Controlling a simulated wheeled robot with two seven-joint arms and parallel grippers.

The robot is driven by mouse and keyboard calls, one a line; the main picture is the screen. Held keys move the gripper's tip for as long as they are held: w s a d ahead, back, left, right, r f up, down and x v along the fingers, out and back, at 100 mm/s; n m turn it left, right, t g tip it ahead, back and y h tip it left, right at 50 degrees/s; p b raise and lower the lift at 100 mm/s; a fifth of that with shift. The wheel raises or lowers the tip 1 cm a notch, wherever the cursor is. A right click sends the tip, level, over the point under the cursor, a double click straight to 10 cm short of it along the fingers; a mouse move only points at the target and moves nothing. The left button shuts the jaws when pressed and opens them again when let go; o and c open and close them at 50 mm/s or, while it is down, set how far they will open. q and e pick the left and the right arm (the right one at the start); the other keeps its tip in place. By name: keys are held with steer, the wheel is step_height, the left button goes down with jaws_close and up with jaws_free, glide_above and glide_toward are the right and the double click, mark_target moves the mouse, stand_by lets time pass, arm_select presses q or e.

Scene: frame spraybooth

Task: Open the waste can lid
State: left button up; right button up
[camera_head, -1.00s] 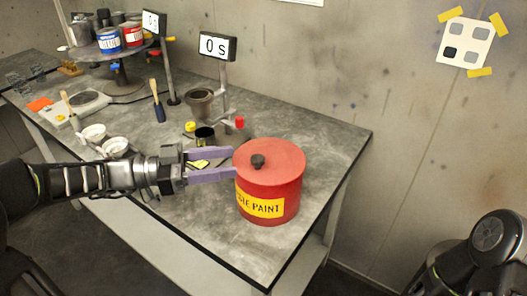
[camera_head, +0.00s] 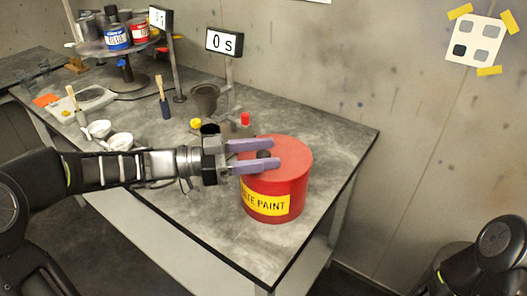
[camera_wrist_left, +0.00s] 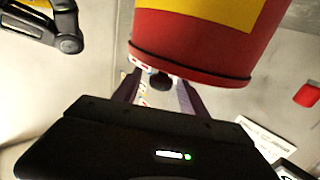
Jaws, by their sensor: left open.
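The red waste can (camera_head: 298,190) with a yellow paint label stands upright near the table's right end. Its red lid (camera_head: 298,150) is shut on top, with a dark knob (camera_head: 263,155) in the middle. My left gripper (camera_head: 276,152) is open over the lid, its purple fingers on either side of the knob. In the left wrist view, the can (camera_wrist_left: 205,45) appears upside down, and the knob (camera_wrist_left: 160,80) shows between the tips of the open fingers (camera_wrist_left: 157,86). Whether the fingers touch the knob cannot be told. My right gripper is out of view.
A grey cup (camera_head: 204,100), a timer display (camera_head: 224,41) on a stand and a red button (camera_head: 245,118) stand behind the can. Brushes, white cups (camera_head: 99,129) and a turntable of paint tins (camera_head: 117,38) are at the left. The table right of the can is clear.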

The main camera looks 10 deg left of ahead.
arm_select(q)
jaws_close()
stand_by(0.6)
stand_by(0.9)
